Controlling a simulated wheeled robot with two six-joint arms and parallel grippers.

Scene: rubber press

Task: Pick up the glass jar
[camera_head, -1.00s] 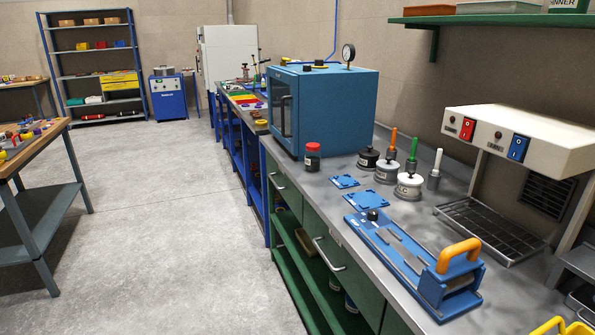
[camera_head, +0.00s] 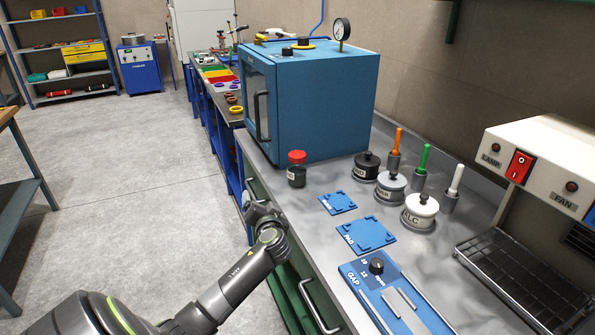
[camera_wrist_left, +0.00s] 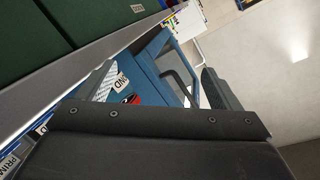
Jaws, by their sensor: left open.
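The small glass jar (camera_head: 297,176) with a red lid and dark contents stands upright on the grey bench, just in front of the blue oven's near corner. My left gripper (camera_head: 257,208) is beside the bench's front edge, left of the jar and lower in the picture, apart from it. Its fingers are small and partly hidden in the head view. In the left wrist view its fingers (camera_wrist_left: 158,86) are spread with nothing between them. A small red patch (camera_wrist_left: 131,99) shows there; I cannot tell if it is the jar's lid. My right gripper is not in view.
The blue oven (camera_head: 318,105) stands behind the jar. Black, grey and white lidded pots (camera_head: 420,211) stand to the right. Blue plates (camera_head: 366,236) and a blue gap fixture (camera_head: 385,290) lie nearer. Green drawers with a handle (camera_head: 316,305) are below the bench edge.

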